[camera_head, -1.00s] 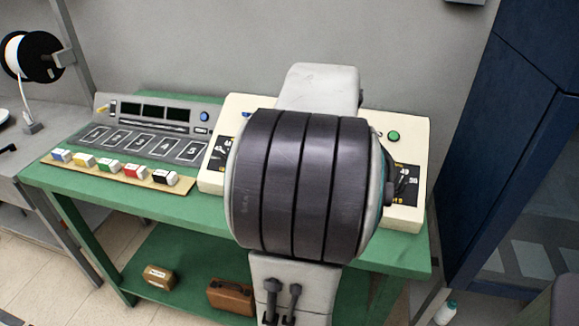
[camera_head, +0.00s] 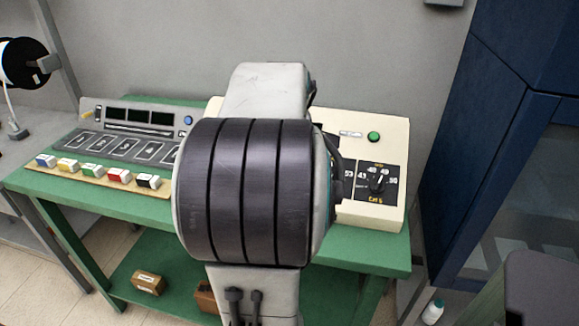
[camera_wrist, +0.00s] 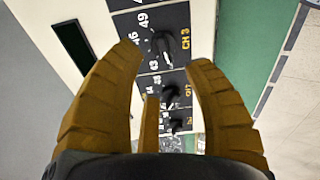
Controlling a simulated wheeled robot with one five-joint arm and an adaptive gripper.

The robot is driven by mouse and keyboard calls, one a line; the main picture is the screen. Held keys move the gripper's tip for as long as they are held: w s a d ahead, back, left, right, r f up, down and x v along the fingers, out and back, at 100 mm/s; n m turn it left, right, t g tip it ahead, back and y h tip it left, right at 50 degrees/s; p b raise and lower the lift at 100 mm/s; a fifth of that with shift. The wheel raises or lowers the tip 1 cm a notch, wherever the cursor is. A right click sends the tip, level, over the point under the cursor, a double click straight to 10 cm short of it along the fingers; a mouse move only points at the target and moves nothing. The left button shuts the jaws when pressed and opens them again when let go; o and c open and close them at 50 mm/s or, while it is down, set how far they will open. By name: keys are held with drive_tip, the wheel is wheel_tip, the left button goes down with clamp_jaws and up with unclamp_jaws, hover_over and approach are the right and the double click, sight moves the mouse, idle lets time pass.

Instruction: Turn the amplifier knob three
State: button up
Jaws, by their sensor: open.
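The amplifier is a cream box (camera_head: 396,140) on the green bench, right of my arm in the head view. A black knob (camera_head: 378,182) with a yellow channel label shows on its right panel; my arm hides its middle. In the wrist view, a black knob (camera_wrist: 163,47) sits on a dark panel beside the yellow label "CH 3". My gripper (camera_wrist: 165,62) has yellow-brown fingers, open and empty, with the CH 3 knob showing between and beyond the fingertips. I cannot tell whether any finger touches it. Two more black knobs (camera_wrist: 170,97) (camera_wrist: 177,124) show lower down.
A grey console (camera_head: 130,116) with several coloured blocks (camera_head: 120,176) in front stands left on the bench. A green button (camera_head: 374,136) is on the amplifier. A dark blue cabinet (camera_head: 490,140) stands to the right. A small box (camera_head: 148,283) lies on the lower shelf.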

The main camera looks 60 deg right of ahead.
drive_tip(key=shift+n, duration=0.4)
drive_tip(key=shift+p+x, duration=0.3)
drive_tip(key=shift+x, duration=3.45)
clamp_jaws()
